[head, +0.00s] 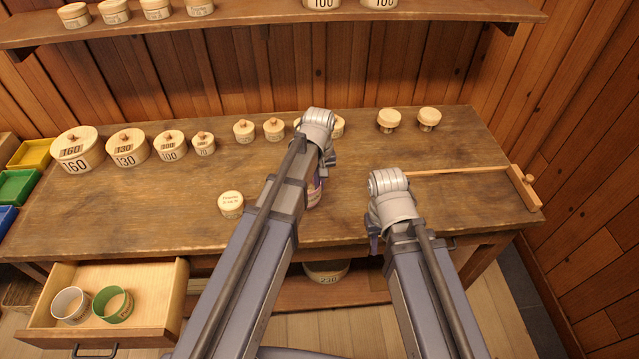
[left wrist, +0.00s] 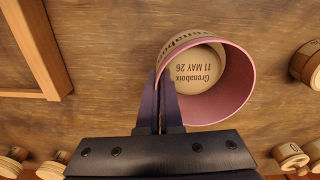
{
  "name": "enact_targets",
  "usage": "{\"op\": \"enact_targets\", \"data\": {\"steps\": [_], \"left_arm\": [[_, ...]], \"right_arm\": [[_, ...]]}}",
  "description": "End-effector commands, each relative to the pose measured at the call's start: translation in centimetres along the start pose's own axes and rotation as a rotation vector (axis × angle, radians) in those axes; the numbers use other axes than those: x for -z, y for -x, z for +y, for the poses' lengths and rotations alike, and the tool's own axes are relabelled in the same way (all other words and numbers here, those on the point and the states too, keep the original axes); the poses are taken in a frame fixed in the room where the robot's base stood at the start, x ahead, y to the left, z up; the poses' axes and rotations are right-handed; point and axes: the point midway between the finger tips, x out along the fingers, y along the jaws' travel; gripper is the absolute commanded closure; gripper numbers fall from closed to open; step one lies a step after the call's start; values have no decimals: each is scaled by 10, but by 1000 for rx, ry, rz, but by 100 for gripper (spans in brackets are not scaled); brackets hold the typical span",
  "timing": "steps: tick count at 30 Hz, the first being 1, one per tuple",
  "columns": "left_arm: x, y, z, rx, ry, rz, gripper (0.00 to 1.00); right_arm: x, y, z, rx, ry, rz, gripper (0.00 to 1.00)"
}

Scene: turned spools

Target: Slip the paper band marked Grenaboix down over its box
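The paper band (left wrist: 238,88), pink inside, stands open end up in the left wrist view. The lid of the box (left wrist: 196,70) marked Grenaboix, 11 MAY 26, shows inside the band's ring, toward its upper left. How far down the band sits around the box is hidden. My left gripper (left wrist: 158,112) is shut on the band's near left wall. In the head view the band (head: 314,193) is a small purple and pale patch, mostly behind my left arm; the left gripper (head: 324,165) is above it. My right gripper (head: 374,236) is over the bench's front edge, its fingers mostly hidden.
Another round box (head: 231,205) stands left of my left arm. Numbered lidded boxes (head: 127,149) and small spools line the back. A wooden rod with a crosspiece (head: 523,187) lies at right. The open drawer (head: 165,300) holds a white band (head: 70,306) and a green band (head: 113,305).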

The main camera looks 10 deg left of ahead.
Motion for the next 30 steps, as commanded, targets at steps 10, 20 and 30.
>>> {"op": "enact_targets", "data": {"steps": [10,20,30], "left_arm": [[-6,-9,-3,2,1,-13,100],[-6,-10,-3,2,1,-12,70],[-6,-10,-4,4,2,-12,83]], "right_arm": [[0,-9,-1,0,0,0,68],[1,-10,-1,0,0,0,68],[1,-10,-1,0,0,0,68]]}}
